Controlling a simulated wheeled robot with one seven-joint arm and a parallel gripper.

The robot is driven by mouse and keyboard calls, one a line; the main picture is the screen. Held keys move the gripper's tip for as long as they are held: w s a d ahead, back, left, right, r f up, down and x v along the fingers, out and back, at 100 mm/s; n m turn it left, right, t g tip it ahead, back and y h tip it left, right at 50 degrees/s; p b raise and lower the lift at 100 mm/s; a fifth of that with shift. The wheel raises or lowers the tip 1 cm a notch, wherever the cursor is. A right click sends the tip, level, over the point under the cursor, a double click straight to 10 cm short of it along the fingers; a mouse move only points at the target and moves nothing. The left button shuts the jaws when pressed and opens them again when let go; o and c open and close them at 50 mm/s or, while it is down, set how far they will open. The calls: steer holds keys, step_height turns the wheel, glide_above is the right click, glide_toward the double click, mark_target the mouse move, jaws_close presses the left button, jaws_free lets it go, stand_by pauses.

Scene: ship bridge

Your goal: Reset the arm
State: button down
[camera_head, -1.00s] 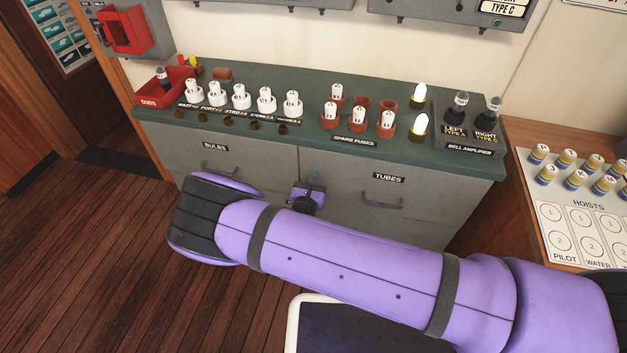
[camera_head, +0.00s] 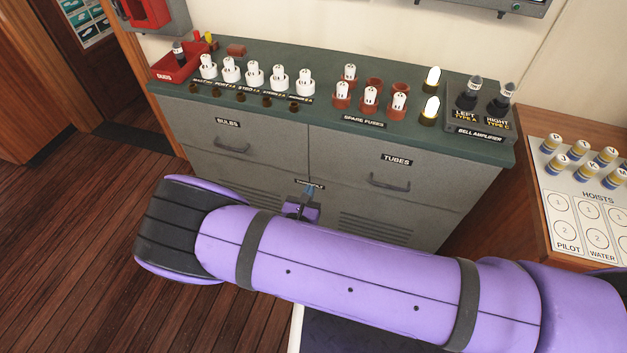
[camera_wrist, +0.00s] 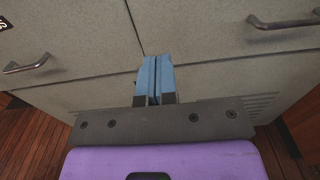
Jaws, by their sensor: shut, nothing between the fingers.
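My purple arm (camera_head: 345,275) stretches across the lower part of the head view, in front of the grey cabinet (camera_head: 265,160). My gripper (camera_head: 309,190) shows small just above the arm, in front of the lower cabinet front, and most of the wrist behind it is hidden. In the wrist view my gripper (camera_wrist: 156,62) has its two blue fingers together and empty. It points at the cabinet front near the gap between the drawers; whether it touches is not clear.
The cabinet's BULBS drawer handle (camera_head: 232,147) and TUBES drawer handle (camera_head: 390,183) stick out. A hoists panel (camera_head: 590,200) stands right. Floor at left is clear.

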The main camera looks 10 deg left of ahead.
steer(key=w+d+r+m+g+h, duration=0.2)
steer(key=d+r+m+g+h, duration=0.15)
steer(key=d+r+m, duration=0.35)
steer(key=w+d+r+m+g+h, duration=0.2)
steer(key=w+r+m+g+h, duration=0.15)
steer(key=r, duration=0.55)
steer(key=s+d+r+m+g+y, duration=0.1)
steer(key=s+d+r+m+g, duration=0.2)
steer(key=d+r+m+g, duration=1)
steer(key=s+d+r+m+t+y, duration=0.25)
steer(key=s+d+r, duration=0.3)
steer(key=r, duration=0.35)
steer(key=s+d+r+m+t+y, duration=0.1)
steer(key=s+d+r+m+y, duration=0.15)
steer(key=s+d+r, duration=0.4)
steer(key=s+d+r+m+t+y, duration=0.3)
steer(key=s+r+m+t+y, duration=0.1)
steer(key=s+r, duration=0.5)
steer(key=s+m, duration=0.1)
steer(key=s, duration=0.1)
steer(key=shift+s, duration=0.35)
steer(key=c, duration=1.8)
jaws_free()
steer(key=shift+d+r, duration=0.1)
steer(key=shift+c, duration=0.2)
